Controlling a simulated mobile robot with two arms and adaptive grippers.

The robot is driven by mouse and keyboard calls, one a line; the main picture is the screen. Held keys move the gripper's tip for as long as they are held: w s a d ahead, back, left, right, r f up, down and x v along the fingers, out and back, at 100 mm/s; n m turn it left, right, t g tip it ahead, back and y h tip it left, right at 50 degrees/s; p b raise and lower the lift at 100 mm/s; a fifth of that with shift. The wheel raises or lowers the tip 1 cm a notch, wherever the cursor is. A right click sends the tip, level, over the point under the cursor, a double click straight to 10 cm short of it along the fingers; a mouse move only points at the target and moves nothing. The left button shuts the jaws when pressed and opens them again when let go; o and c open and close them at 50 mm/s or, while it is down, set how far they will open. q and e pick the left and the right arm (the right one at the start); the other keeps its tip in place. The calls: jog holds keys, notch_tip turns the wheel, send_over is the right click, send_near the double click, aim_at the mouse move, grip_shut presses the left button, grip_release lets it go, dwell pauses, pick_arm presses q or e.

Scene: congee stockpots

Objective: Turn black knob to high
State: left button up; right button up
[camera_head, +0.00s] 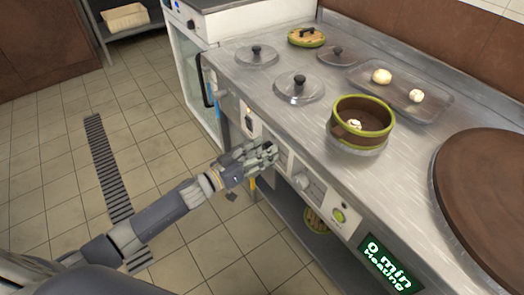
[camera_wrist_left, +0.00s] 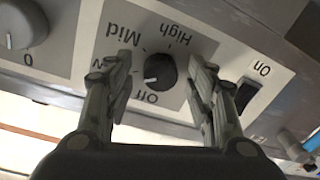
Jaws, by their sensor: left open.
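The black knob (camera_wrist_left: 161,70) sits on the stove's front panel in the left wrist view, inside a grey label that reads Off, Mid and High upside down. Another label at its left is partly hidden by a finger. A pale mark on the knob points left, near the Off side and away from High. My left gripper (camera_wrist_left: 160,82) is open, with one finger on each side of the knob and gaps visible between. In the head view my left gripper (camera_head: 262,156) is at the front panel and covers the knob. My right gripper is not in view.
A grey knob (camera_head: 303,181) is to the right of my gripper, and a black On switch (camera_wrist_left: 247,94) is beside the right finger. A brown pot with green rim (camera_head: 362,117) stands on the steel counter. A display (camera_head: 388,262) reads 0 min Heating.

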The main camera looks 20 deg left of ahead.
pick_arm(q)
jog(key=c, duration=1.1)
